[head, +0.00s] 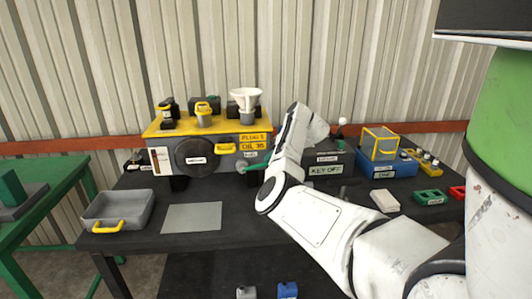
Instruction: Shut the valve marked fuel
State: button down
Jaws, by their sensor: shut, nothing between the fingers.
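A grey engine-like unit with a yellow top (160,128) stands on the dark table. At its lower right is a valve with a green lever (254,167), which sticks out roughly level. Its right end is partly behind my arm. A small white label (250,154) sits just above the lever, too small to read for sure. My white arm reaches in from the right, bends beside the valve and rises in front of the table's back. My gripper is hidden behind the arm, so its distance to the lever does not show.
A grey tray with a yellow handle (118,212) and a grey mat (193,217) lie at the front left. A box marked KEY OFF (325,170), a blue box with a yellow frame (388,168) and green blocks (430,197) stand right. A green table (40,170) is far left.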

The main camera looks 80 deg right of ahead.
jog(key=shift+s+d+f, duration=0.1)
jog(key=shift+s+f, duration=0.1)
jog(key=shift+f, duration=0.45)
jog(key=shift+s+d+f, duration=0.1)
jog(key=shift+s+f, duration=0.1)
jog(key=shift+f, duration=0.45)
jog(key=shift+b, duration=0.3)
